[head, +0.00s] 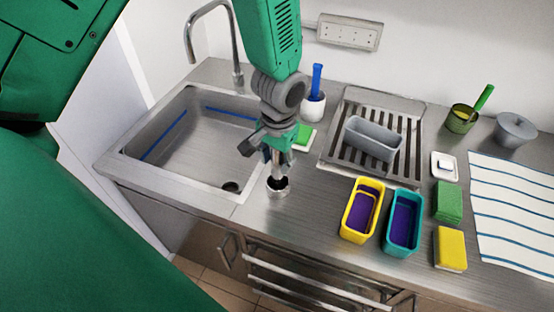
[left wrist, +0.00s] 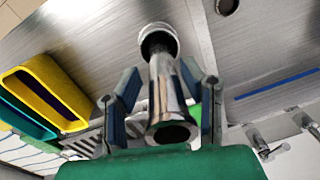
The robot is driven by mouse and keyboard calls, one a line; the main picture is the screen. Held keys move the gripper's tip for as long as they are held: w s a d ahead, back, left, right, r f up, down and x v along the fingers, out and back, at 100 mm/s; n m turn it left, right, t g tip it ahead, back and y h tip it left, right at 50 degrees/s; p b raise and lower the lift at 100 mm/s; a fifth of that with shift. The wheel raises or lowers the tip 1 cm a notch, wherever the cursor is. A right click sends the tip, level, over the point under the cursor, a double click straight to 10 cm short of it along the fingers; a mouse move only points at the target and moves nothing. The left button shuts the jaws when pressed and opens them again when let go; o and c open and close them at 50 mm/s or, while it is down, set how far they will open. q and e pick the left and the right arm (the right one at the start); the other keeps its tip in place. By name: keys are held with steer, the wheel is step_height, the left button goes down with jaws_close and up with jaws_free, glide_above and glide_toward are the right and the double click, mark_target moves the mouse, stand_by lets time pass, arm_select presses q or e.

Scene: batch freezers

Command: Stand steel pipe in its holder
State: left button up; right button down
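The steel pipe (left wrist: 166,88) is a shiny tube. In the left wrist view its far end is in the dark opening of the round steel holder (left wrist: 158,38), and its open near end faces the camera. In the head view the holder (head: 278,188) stands on the counter right of the sink, with the pipe (head: 277,173) rising from it, apparently upright. My left gripper (head: 275,160) is above the holder, around the upper pipe. In the left wrist view its fingers (left wrist: 163,78) are spread, with gaps on both sides of the pipe. My right gripper is out of view.
A sink (head: 190,140) with a faucet (head: 215,40) lies to the left. A yellow bin (head: 347,228) and teal bin (head: 402,245) stand to the right. Behind are a drying rack (head: 340,165) with a grey tub (head: 373,140) and a white cup (head: 313,106) with a blue-handled tool.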

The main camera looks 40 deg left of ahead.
arm_select(q)
step_height(320, 180, up, 2)
steer(key=shift+d+r+p, duration=0.1)
steer(key=shift+r+p, duration=0.15)
steer(key=shift+p, duration=0.2)
steer(key=shift+r, duration=0.55)
steer(key=shift+s+d+r, duration=0.1)
steer(key=shift+d+r, duration=0.05)
steer(key=shift+r, duration=1.55)
steer(key=shift+s+d+r, duration=0.1)
steer(key=shift+r, duration=1.6)
